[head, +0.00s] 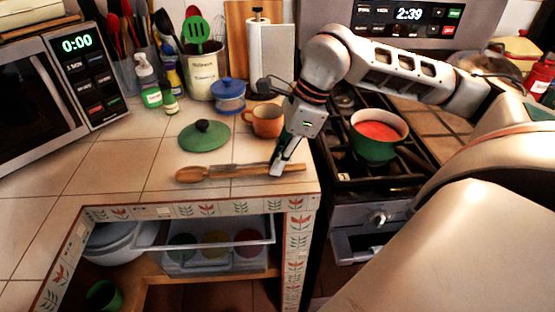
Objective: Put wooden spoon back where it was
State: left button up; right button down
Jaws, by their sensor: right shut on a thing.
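The wooden spoon (215,173) lies along the front part of the tiled counter, its bowl to the left and its handle to the right. My right gripper (280,170) points down over the handle near the counter's right front corner. It is shut on the handle, whose end sticks out to the right of the fingers. The spoon looks level and at or very close to the counter top; I cannot tell if it touches. My left gripper is not in view.
A green lid (205,136), an orange mug (267,121) and a blue jar (229,95) stand behind the spoon. A utensil crock (204,72) and bottles stand farther back. A green pot (378,135) with red contents is on the stove at right.

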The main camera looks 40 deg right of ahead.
jog(key=c, duration=2)
grip_release()
jog(key=shift+f, duration=0.1)
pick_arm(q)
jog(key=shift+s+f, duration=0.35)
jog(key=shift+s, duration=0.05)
pick_arm(e)
jog(key=shift+r, duration=0.35)
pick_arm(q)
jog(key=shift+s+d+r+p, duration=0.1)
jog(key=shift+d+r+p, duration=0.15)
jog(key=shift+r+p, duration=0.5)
pick_arm(e)
jog(key=shift+v, duration=5.8)
